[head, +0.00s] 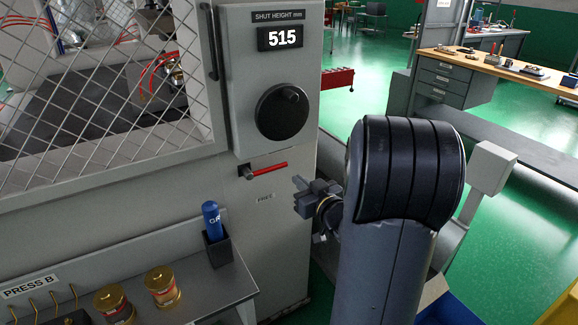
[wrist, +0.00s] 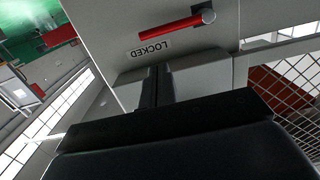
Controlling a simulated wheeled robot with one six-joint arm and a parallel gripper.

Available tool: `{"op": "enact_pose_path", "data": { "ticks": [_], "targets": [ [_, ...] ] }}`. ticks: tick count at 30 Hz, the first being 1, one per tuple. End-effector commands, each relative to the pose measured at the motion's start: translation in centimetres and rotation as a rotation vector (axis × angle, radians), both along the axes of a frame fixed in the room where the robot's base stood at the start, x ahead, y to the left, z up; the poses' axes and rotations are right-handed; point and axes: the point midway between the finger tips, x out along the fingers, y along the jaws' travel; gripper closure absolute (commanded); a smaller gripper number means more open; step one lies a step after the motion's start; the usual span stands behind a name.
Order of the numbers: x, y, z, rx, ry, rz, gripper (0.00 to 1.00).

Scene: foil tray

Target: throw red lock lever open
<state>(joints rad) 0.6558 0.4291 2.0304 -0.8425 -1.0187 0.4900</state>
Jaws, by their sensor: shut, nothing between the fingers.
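The red lock lever (head: 268,168) sits on the grey press front below the dial. Its dark pivot is at its left end, and its red arm points right and slightly up in the head view. In the wrist view the lever (wrist: 170,27) shows across the top, with a round grey pivot end at right and a "LOCKED" label (wrist: 153,47) beside it. A "FREE" label (head: 265,198) is below the lever in the head view. My gripper (head: 299,183) is right of and below the lever's tip, apart from it. Its fingers (wrist: 155,82) are shut and empty.
A black dial (head: 282,112) and a "515" display (head: 281,38) are above the lever. A mesh guard (head: 90,110) is at left. A shelf (head: 190,290) below carries a blue-handled tool (head: 212,221) in a holder and brass cans (head: 162,286). Green floor is open at right.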

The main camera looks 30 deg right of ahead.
Motion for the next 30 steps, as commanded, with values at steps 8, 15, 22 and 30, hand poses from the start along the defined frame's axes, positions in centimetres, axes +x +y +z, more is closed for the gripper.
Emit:
{"op": "enact_pose_path", "data": {
  "ticks": [8, 15, 22, 30],
  "targets": [
    [0.0, 0.0, 0.0, 0.001, -0.002, 0.001, 1.00],
    [1.6, 0.1, 0.0, 0.000, -0.002, 0.003, 1.00],
    [5.9, 0.3, -0.2, 0.001, -0.002, 0.004, 1.00],
    [9.4, 0.3, -0.4, 0.000, -0.001, 0.001, 1.00]
  ]
}}
